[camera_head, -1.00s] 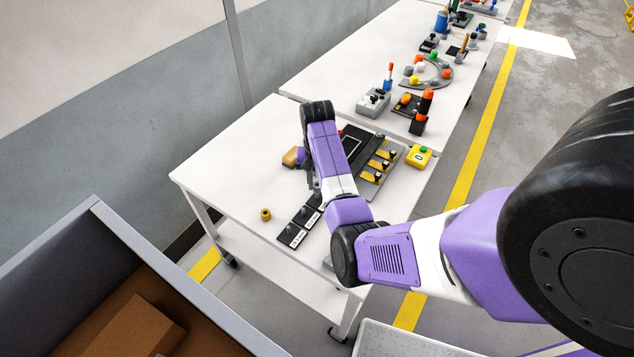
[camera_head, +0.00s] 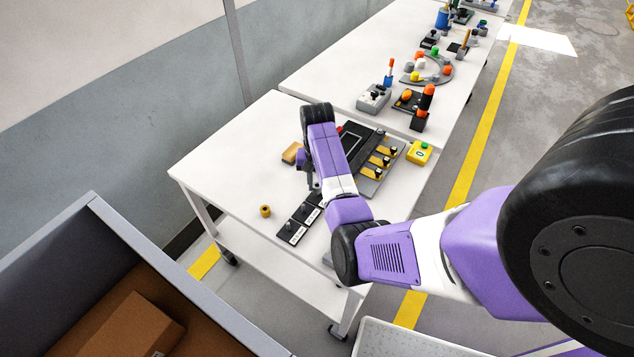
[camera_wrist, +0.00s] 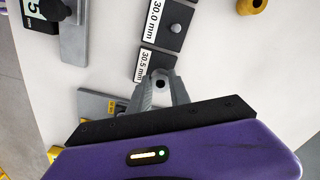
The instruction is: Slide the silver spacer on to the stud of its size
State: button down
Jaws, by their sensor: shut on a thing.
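My gripper (camera_wrist: 161,88) is shut on the silver spacer (camera_wrist: 159,75), a small pale grey ring with a dark centre, in the wrist view. The ring is at the end of the black plate (camera_wrist: 154,64) labelled 30.5 mm. I cannot tell whether it is around that plate's stud or above it. In the head view the plates (camera_head: 292,232) lie in a row at the table's front, and my arm hides most of the gripper and the spacer.
A brass-coloured ring (camera_head: 265,211) stands on the white table (camera_head: 225,165), left of the plates. A wooden block (camera_head: 292,153) lies behind my gripper. A grey fixture with yellow parts (camera_head: 378,162) and a yellow button box (camera_head: 419,153) stand to the right. The table's left part is clear.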

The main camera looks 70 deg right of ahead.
jog(key=shift+f+b, duration=0.6)
jog(key=shift+f, duration=0.55)
jog(key=c, duration=1.1)
grip_release()
jog(key=shift+r, duration=0.1)
jog(key=shift+r, duration=3.85)
